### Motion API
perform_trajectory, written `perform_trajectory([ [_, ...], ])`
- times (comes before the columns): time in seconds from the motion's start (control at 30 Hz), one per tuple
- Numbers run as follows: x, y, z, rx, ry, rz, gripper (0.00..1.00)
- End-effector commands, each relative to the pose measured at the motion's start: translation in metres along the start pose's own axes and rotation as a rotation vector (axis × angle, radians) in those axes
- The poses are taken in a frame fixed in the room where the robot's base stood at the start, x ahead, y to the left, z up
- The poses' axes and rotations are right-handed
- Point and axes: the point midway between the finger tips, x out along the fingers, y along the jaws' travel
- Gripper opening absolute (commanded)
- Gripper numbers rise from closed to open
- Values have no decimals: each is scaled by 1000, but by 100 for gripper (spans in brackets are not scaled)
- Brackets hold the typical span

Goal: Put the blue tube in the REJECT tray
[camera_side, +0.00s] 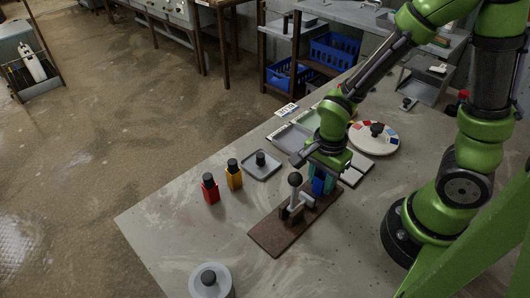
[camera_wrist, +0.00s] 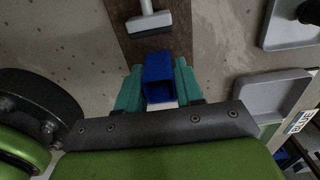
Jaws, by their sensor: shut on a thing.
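The blue tube (camera_side: 321,185) is square and hollow, at the far end of the brown board (camera_side: 270,236). In the wrist view, the tube (camera_wrist: 158,72) stands between the teal fingers of my gripper (camera_wrist: 159,88), which is shut on it. I cannot tell whether the tube touches the board. A grey tray (camera_side: 290,139) and a greenish tray (camera_side: 308,119) lie behind my gripper in the side view. A small sign (camera_side: 286,110) stands by them; its lettering is too small to read, so I cannot tell which tray is REJECT.
A ball-topped lever clamp (camera_side: 296,200) stands on the board close to the tube. Red (camera_side: 210,188) and yellow (camera_side: 234,175) bottles and a small knobbed tray (camera_side: 261,166) stand left. A round coloured dial (camera_side: 375,137) is behind right.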

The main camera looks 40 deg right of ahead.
Motion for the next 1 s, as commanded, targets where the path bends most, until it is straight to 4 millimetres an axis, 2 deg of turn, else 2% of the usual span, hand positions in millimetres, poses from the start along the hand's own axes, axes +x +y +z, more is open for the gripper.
perform_trajectory([
  [0.57,-2,0,0,0,0,-1,14],
  [1.0,-36,-1,0,0,0,-3,14],
])
